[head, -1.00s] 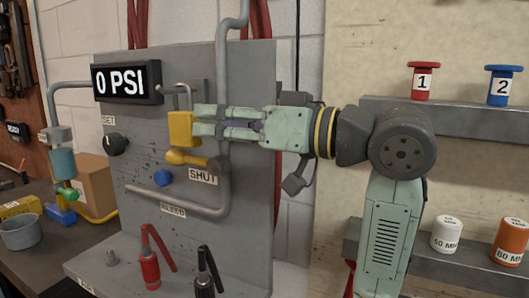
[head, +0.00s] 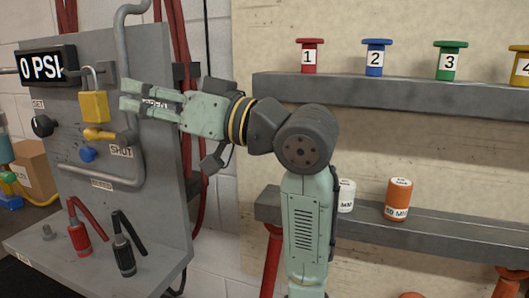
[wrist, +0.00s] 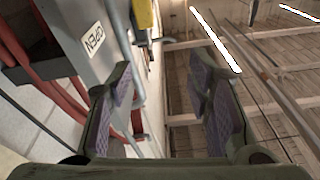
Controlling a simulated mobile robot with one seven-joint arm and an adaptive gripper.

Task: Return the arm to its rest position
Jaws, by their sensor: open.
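My gripper (head: 128,99) is open and empty in the head view. Its fingers point left, just right of the yellow padlock (head: 94,106), with a gap between them. The padlock hangs by its shackle on the grey panel (head: 160,200). My arm reaches left across the front of the wall, with its elbow near the picture's middle. In the wrist view my open fingers (wrist: 165,95) have nothing between them. The "OPEN" label (wrist: 93,39) and the panel show at upper left there.
The panel carries a "0 PSI" display (head: 47,67), a black knob (head: 42,125), a yellow valve handle (head: 100,134) and a blue knob (head: 87,154). Shelves (head: 400,97) with numbered spools and canisters line the wall behind my arm.

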